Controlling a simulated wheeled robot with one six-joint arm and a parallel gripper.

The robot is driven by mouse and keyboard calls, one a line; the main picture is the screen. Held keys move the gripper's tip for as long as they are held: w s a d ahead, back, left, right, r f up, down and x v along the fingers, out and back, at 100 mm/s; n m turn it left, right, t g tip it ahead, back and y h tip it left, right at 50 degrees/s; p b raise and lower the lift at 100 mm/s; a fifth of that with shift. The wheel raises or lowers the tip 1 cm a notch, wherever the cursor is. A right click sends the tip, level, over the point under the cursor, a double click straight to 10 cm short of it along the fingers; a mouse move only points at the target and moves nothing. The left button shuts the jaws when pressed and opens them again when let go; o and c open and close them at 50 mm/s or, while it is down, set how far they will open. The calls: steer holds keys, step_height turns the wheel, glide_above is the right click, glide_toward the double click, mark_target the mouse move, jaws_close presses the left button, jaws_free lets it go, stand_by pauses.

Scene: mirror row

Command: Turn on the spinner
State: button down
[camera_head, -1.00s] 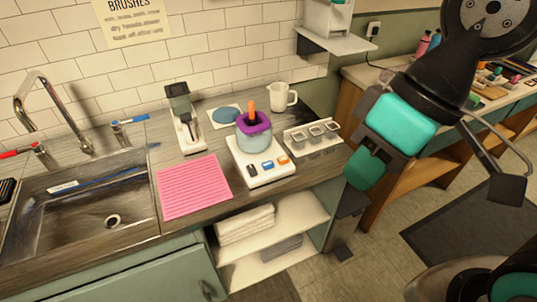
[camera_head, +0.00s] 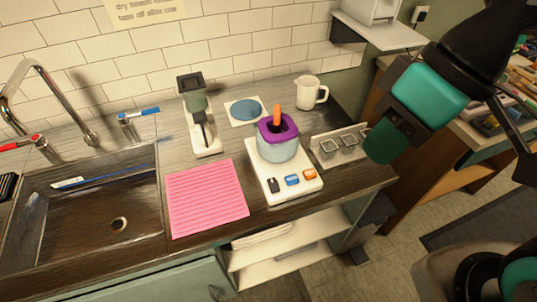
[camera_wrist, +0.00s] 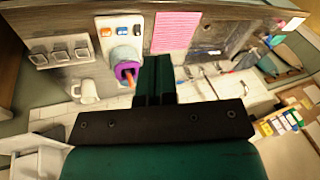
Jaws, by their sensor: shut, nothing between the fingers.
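The spinner has a white base (camera_head: 290,188) on the dark counter, with a black switch (camera_head: 272,185), a blue button (camera_head: 292,180) and an orange button (camera_head: 309,173) along its front. A pale cup (camera_head: 277,152) with a purple rim (camera_head: 276,126) sits on it, and an orange stick stands out of the cup. The spinner also shows upside down in the wrist view (camera_wrist: 120,22). My gripper (camera_head: 382,147) is shut and empty, in the air to the right of the spinner, not touching it. Its closed fingers (camera_wrist: 155,75) show in the wrist view.
A pink mat (camera_head: 206,198) lies left of the spinner, with the sink (camera_head: 90,215) beyond it. A white stand with a dark top (camera_head: 203,125), a blue disc (camera_head: 245,110), a white mug (camera_head: 311,92) and a small rack (camera_head: 340,146) surround the spinner.

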steer(key=shift+w+d, duration=0.2)
steer(key=shift+d, duration=0.05)
steer(key=m+t+h+b, duration=0.2)
steer(key=m+h+b, duration=0.2)
steer(key=b, duration=0.5)
glide_above(271, 179)
steer(key=s, duration=0.3)
step_height(271, 179, down, 15)
steer(key=shift+d+r, duration=0.15)
steer(key=shift+d, duration=0.25)
steer(key=shift+p, duration=0.3)
steer(key=w+f, duration=0.1)
steer(key=f, duration=0.3)
steer(key=w+f+p, duration=0.1)
steer(key=f, duration=0.8)
steer(key=shift+w+a+f, duration=0.35)
steer(key=shift+w, duration=0.05)
steer(key=shift+w+p, duration=0.1)
steer(key=shift+p, duration=0.3)
